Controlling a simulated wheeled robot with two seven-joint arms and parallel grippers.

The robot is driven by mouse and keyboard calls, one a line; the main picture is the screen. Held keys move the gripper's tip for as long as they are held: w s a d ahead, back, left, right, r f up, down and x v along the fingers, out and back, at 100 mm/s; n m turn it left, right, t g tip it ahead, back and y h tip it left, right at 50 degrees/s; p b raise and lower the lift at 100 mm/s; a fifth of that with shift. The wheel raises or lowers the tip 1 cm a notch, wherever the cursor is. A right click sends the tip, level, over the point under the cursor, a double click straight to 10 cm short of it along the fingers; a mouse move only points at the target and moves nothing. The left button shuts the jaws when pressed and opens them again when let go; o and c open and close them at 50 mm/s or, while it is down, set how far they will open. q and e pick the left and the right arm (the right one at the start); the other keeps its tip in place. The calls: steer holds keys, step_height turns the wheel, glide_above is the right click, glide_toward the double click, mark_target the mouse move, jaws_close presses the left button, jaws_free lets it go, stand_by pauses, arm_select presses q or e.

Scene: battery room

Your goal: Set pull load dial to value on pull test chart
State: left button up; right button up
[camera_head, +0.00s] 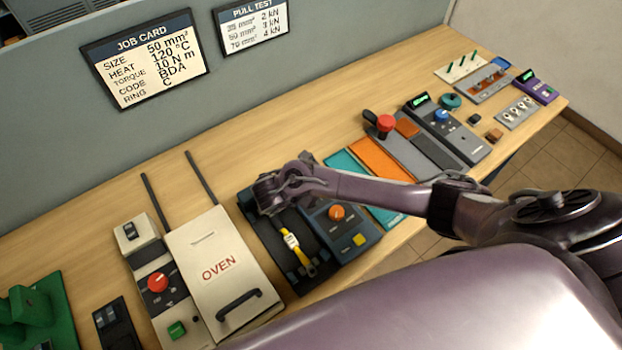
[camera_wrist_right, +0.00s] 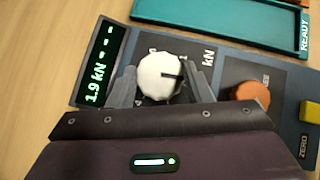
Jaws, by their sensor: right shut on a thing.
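My right gripper (camera_head: 268,196) is over the back left of the dark pull tester (camera_head: 352,247). In the right wrist view, its two fingers (camera_wrist_right: 164,88) are shut on the white round load dial (camera_wrist_right: 157,73), one on each side. A black pointer mark shows on the dial, towards the right finger. The green display (camera_wrist_right: 98,72) beside it reads 1.9 kN. The pull test chart (camera_head: 252,24) on the wall lists 2, 3 and 4 kN against sizes; the job card (camera_head: 145,58) gives size 50 mm². My left gripper is not in view.
An orange knob (camera_head: 336,212) and a yellow button (camera_head: 359,240) sit on the tester near the dial. A yellow-ended cable piece (camera_head: 292,242) lies in its slot. The oven (camera_head: 219,262) stands to the left, a teal tray (camera_head: 346,163) to the right.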

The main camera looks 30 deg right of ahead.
steer(key=shift+d+m, duration=0.1)
steer(key=shift+m, duration=0.2)
steer(key=o, duration=1)
steer(key=v, duration=0.6)
steer(key=shift+a+r+b, duration=0.15)
steer(key=shift+a+b, duration=0.2)
steer(key=shift+a, duration=0.05)
steer(key=shift+a+r, duration=0.25)
steer(key=shift+r, duration=0.2)
steer(key=shift+s, duration=0.1)
